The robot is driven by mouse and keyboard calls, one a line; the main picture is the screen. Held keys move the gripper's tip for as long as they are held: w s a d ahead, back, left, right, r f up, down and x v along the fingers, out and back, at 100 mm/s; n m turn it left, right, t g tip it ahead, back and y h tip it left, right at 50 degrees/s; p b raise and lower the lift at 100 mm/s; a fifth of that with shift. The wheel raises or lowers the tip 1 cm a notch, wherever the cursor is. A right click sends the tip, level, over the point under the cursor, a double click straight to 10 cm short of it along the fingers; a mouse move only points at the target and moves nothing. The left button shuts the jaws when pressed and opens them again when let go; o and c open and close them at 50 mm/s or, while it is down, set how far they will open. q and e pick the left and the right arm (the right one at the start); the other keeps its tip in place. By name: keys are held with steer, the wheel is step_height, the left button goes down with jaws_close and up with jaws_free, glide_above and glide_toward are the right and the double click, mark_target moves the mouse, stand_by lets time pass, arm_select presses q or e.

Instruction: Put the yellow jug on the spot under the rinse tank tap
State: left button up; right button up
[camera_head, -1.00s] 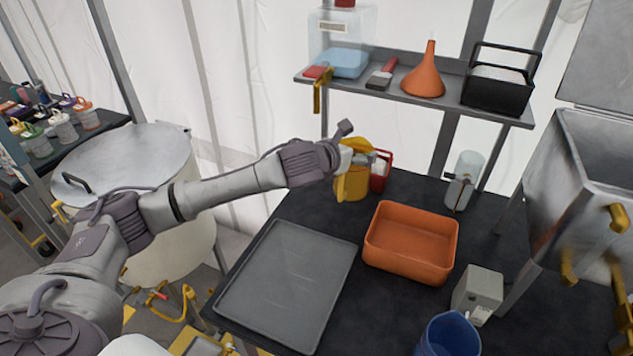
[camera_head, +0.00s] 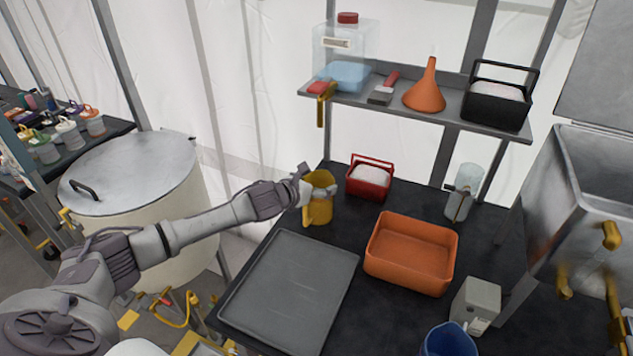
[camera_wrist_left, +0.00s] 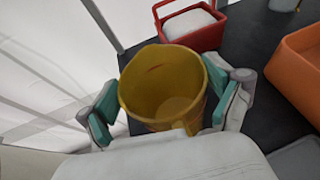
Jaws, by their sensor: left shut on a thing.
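The yellow jug (camera_head: 318,208) is near the back left of the dark table, under the front-left end of the shelf. My left gripper (camera_head: 309,194) is shut on it; in the left wrist view the fingers (camera_wrist_left: 165,112) press the jug (camera_wrist_left: 162,85) from both sides. The jug looks upright and empty. I cannot tell whether its base touches the table. A brass tap (camera_head: 322,103) hangs at the shelf's left end, by a clear tank (camera_head: 345,45). More brass taps (camera_head: 611,236) are on a metal tank (camera_head: 575,195) at right. No label shows which is the rinse tank.
A red basket (camera_head: 369,181) stands just right of the jug. An orange tub (camera_head: 410,250), grey tray (camera_head: 288,295), clear bottle (camera_head: 463,192), grey box (camera_head: 475,304) and blue container (camera_head: 448,340) are on the table. A large lidded drum (camera_head: 150,235) stands left of it.

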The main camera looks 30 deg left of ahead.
arm_select(q)
steer(key=o, duration=1.2)
steer(key=shift+o, duration=0.2)
arm_select(e)
steer(key=shift+s+d, duration=0.25)
steer(key=shift+d, duration=0.05)
